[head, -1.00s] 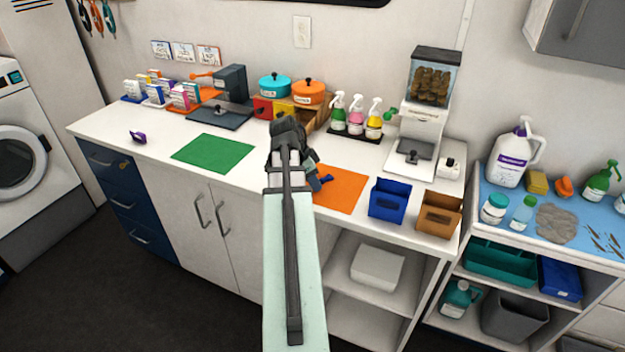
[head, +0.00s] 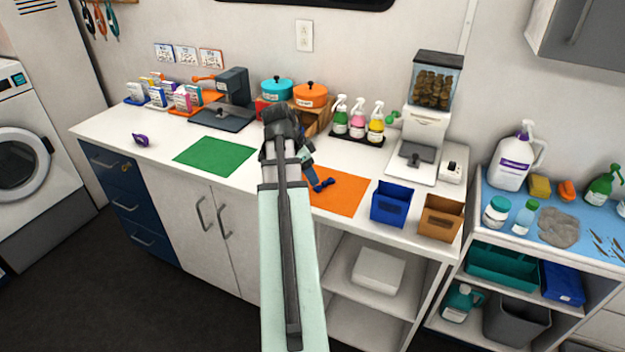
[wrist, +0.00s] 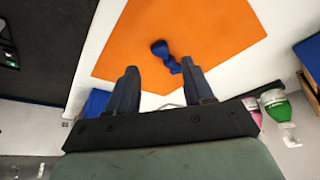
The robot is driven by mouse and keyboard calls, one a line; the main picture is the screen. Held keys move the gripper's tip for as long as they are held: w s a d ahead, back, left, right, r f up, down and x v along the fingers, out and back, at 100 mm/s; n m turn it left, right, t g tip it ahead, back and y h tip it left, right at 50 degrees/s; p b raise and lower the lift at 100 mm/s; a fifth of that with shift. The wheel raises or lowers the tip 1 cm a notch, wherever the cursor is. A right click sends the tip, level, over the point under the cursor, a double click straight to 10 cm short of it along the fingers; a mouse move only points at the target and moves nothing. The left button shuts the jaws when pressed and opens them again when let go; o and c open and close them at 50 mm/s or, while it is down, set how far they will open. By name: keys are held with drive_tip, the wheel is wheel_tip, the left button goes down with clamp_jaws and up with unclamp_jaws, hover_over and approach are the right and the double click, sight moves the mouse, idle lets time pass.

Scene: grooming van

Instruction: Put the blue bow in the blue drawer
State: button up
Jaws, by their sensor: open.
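The blue bow (head: 322,184) lies on the orange mat (head: 345,196) on the white counter. The wrist view shows the bow (wrist: 166,56) just beyond my fingertips, roughly in line with the gap between them. My gripper (head: 311,172) is open and empty, above the mat beside the bow; my arm hides part of the mat. Dark blue drawers (head: 131,203) are stacked in the left end of the cabinet; all look closed. An open-topped blue bin (head: 391,206) stands on the counter right of the mat; I cannot tell whether it is a drawer.
A brown bin (head: 440,218) stands beside the blue bin. Spray bottles (head: 357,122), a kibble dispenser (head: 430,105) and two lidded pots (head: 310,95) line the back. A green mat (head: 214,156) and a small purple item (head: 140,140) lie on the left, with bare counter around them.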

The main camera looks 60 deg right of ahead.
drive_tip(key=shift+v, duration=3.5)
drive_tip(key=shift+c, duration=0.3)
drive_tip(key=shift+s, duration=0.1)
